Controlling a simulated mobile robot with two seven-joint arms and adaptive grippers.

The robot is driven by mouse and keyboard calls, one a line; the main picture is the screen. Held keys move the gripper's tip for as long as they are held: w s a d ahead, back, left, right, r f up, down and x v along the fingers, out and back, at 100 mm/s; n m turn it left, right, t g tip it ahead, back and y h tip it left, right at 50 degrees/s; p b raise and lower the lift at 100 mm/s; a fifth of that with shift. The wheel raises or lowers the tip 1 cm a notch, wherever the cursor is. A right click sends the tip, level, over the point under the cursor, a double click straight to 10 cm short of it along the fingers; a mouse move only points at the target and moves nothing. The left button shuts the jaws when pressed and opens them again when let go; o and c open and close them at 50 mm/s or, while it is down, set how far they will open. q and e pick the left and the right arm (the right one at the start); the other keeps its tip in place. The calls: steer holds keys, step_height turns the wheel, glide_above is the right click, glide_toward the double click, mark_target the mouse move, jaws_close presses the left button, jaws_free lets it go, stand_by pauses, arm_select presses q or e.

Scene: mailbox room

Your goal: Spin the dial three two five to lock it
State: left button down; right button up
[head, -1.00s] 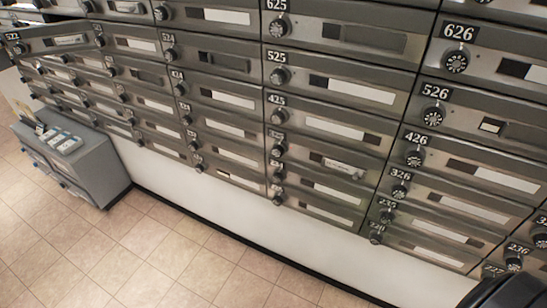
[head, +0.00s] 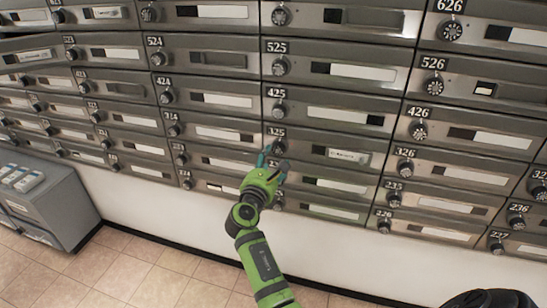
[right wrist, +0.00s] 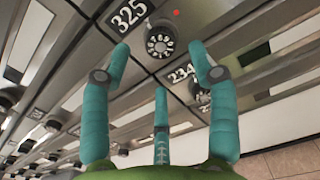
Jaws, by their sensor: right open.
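The mailbox dial of 325 (right wrist: 160,40) is a round black knob with a white-marked face, just under the 325 plate in the right wrist view. In the head view the 325 dial (head: 279,146) sits at the tips of my right gripper (head: 273,160) and is partly covered. My right gripper (right wrist: 161,60) has its teal fingers spread open and empty. The dial lies ahead of the fingertips, between the two outer ones, with no visible contact. The number the dial is set to is too small to read. My left gripper is not in view.
Other dials crowd close by, such as the 234 dial (right wrist: 200,92) and the 425 dial (head: 278,112). A white wall strip (head: 330,240) and tiled floor (head: 130,275) lie below the boxes. A grey cabinet (head: 50,200) stands at left.

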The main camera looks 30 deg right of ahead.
mark_target(278, 150)
steer(key=x, duration=0.4)
steer(key=shift+w+d, duration=0.4)
steer(key=c, duration=1.1)
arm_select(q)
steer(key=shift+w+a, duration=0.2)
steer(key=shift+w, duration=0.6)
arm_select(e)
steer(key=shift+c, duration=0.2)
